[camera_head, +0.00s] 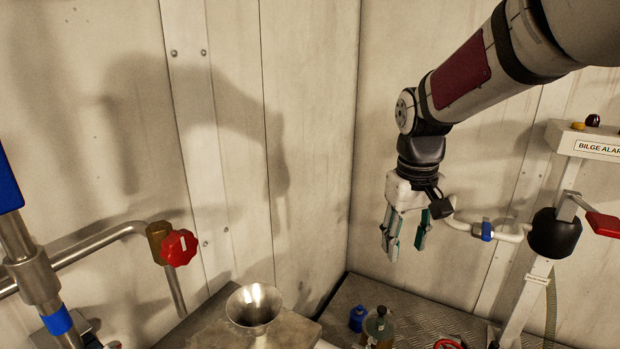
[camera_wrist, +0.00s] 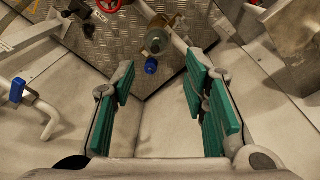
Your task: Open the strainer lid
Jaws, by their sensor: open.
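My gripper (camera_head: 405,241) hangs from the arm with its fingers pointing down, open and empty, in front of the wall to the right of the room corner. In the wrist view its green-padded fingers (camera_wrist: 158,80) stand wide apart. What looks like the strainer, a glassy rounded body (camera_head: 378,325), stands low by the metal plate floor, below my gripper and apart from it. It also shows in the wrist view (camera_wrist: 157,40), beyond the fingertips. A small blue knob or cap (camera_head: 358,318) sits beside it and also shows in the wrist view (camera_wrist: 151,66). I cannot tell which part is the lid.
A metal funnel (camera_head: 254,306) stands on a box at the front. A red valve knob (camera_head: 179,247) is on the left pipe. A bilge alarm box (camera_head: 588,142), a red-handled valve (camera_head: 603,224) and a blue-handled pipe (camera_head: 487,231) are at right. A red handwheel (camera_wrist: 108,5) lies beyond the strainer.

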